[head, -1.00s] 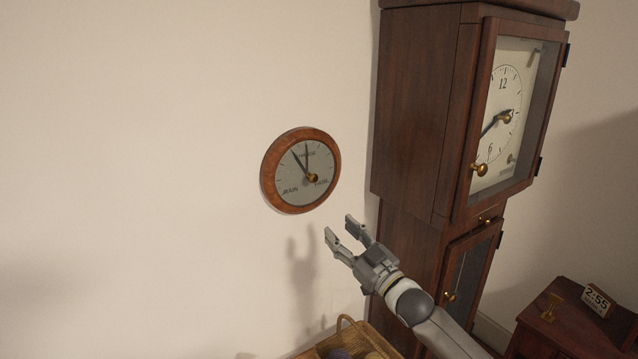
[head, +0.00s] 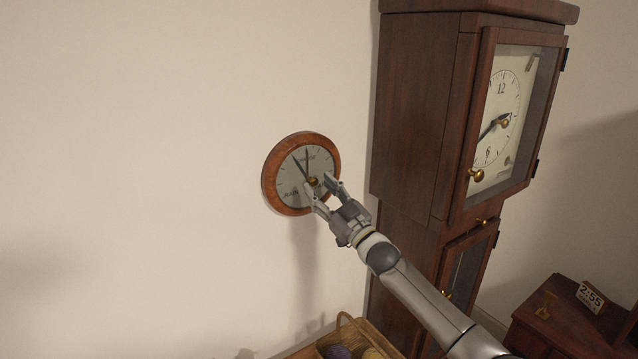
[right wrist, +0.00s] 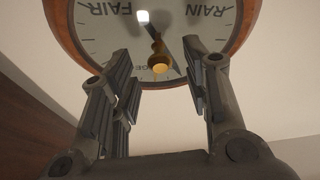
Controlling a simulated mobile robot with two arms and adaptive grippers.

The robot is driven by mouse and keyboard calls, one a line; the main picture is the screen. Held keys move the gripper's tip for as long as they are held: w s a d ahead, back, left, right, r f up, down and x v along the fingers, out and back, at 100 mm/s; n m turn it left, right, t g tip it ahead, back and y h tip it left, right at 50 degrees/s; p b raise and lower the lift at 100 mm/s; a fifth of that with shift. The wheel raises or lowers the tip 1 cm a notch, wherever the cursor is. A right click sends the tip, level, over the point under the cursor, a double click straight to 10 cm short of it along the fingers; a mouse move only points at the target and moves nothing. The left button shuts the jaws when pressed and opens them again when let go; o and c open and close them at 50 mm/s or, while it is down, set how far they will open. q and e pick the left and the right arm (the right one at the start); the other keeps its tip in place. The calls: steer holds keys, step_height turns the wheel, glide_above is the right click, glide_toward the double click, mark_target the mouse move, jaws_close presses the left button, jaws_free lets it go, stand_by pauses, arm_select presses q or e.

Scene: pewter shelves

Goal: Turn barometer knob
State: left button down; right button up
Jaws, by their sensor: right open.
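The round barometer (head: 289,186) with a wooden rim hangs on the wall in the head view. Its small brass knob (head: 313,181) stands out from the middle of the dial. My right gripper (head: 320,188) is open at the lower right of the dial, its fingertips close to the knob. In the right wrist view the barometer (right wrist: 100,27) fills the top, and the knob (right wrist: 159,62) shows between the two open fingers (right wrist: 160,75), apart from both. My left gripper is not in view.
A tall wooden clock (head: 412,110) stands close to the right of the barometer. A wicker basket (head: 345,336) with round things is below. A small cabinet (head: 560,325) with a 2:55 clock (head: 591,297) is at lower right. The wall left of the barometer is bare.

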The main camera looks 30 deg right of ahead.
steer(key=shift+w+a+r, duration=0.1)
steer(key=shift+w+r, duration=0.15)
steer(key=shift+w, duration=0.25)
steer(key=shift+c, duration=0.4)
jaws_close()
steer(key=shift+f+n, duration=0.1)
steer(key=shift+n, duration=0.2)
steer(key=shift+n+g+y+b, duration=0.5)
steer(key=shift+n+y, duration=0.4)
steer(key=shift+n, duration=0.7)
steer(key=shift+n+g+y, duration=0.6)
steer(key=shift+n+y, duration=0.2)
steer(key=shift+n, duration=1.5)
